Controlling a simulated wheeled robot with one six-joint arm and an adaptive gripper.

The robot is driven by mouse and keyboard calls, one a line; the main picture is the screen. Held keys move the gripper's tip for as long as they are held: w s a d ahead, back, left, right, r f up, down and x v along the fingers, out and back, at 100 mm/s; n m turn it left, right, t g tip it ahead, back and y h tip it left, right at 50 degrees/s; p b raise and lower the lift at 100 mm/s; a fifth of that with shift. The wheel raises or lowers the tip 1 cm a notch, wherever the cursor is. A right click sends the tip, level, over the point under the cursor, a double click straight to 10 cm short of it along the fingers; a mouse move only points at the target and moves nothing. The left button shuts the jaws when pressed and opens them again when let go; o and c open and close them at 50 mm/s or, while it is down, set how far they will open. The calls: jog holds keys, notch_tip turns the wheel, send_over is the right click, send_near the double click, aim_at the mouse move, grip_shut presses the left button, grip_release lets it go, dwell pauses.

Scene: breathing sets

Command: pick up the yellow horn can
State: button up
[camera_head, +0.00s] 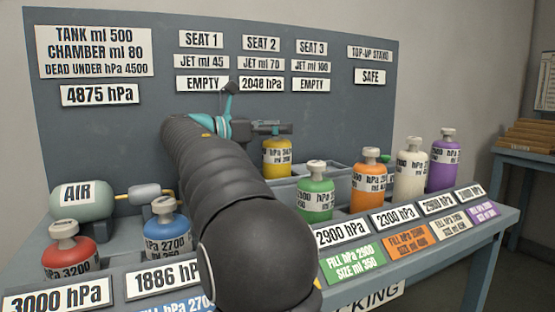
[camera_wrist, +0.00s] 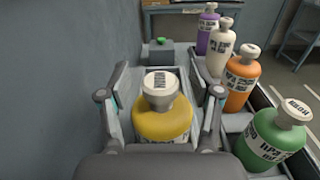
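The yellow can (camera_head: 277,160) has a pale cap and a white label, and stands upright behind the green can. In the wrist view the yellow can (camera_wrist: 162,122) is low in the middle, its pale cap facing the camera. My gripper (camera_wrist: 163,94) is open, with one finger on each side of the can. Small gaps show between the fingers and the can's neck. In the head view my gripper (camera_head: 270,129) is just above the can, and my arm hides part of the area to its left.
The green can (camera_head: 314,190) stands close in front, right of my gripper in the wrist view. Orange (camera_head: 369,178), cream (camera_head: 410,170) and purple (camera_head: 444,165) cans line the right. Red (camera_head: 69,252) and blue (camera_head: 167,232) cans stand left. A grey tray (camera_head: 345,177) lies behind. The upright panel (camera_head: 340,120) stands close by.

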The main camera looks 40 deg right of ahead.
grip_shut()
jog(key=shift+r, duration=0.1)
